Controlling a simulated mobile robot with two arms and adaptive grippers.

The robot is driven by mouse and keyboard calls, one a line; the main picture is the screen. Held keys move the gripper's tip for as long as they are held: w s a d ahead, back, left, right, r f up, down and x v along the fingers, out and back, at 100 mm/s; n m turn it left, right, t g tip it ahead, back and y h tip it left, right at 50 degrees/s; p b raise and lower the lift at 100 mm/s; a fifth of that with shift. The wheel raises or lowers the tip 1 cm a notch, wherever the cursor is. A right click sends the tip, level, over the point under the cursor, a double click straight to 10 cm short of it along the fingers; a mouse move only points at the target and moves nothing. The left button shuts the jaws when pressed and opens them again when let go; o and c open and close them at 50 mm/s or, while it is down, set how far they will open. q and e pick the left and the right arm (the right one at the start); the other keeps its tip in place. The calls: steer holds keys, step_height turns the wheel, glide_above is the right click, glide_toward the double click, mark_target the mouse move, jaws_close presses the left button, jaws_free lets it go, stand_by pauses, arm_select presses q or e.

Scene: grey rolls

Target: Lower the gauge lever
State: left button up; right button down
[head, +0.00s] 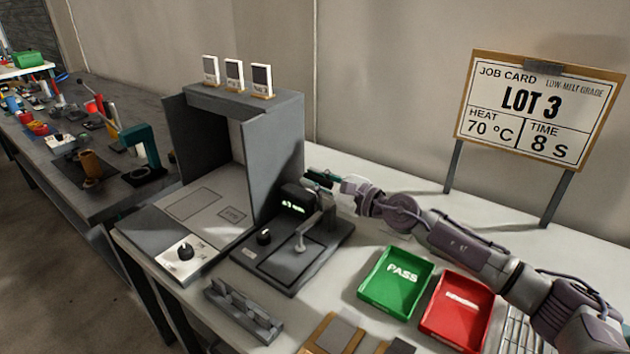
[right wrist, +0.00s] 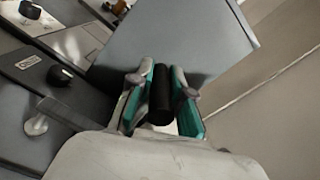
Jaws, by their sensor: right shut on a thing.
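The gauge (head: 290,250) stands on the white bench, a dark base with a knob and a small box with a lit green readout (head: 293,208). My right gripper (head: 320,181) reaches in from the right, beside the top of the gauge. In the right wrist view its teal-sided fingers are shut on the black cylindrical grip of the gauge lever (right wrist: 160,97). In the head view the grip is mostly hidden by the gripper. A round pale foot (head: 301,242) stands over the gauge base. My left gripper is not in view.
A grey open-fronted press box (head: 290,140) stands just left of the gauge; its side panel (right wrist: 170,40) is close behind my right gripper. A green PASS tray (head: 397,282) and a red tray (head: 458,312) lie under my right arm. A job card (head: 535,110) stands behind.

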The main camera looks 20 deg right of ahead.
steer(key=shift+s+a+f, duration=0.15)
steer(key=shift+a+f, duration=0.15)
steer(key=shift+f, duration=0.05)
steer(key=c, duration=1.1)
jaws_free()
steer(key=shift+d+r, duration=0.1)
steer(key=v, duration=1.2)
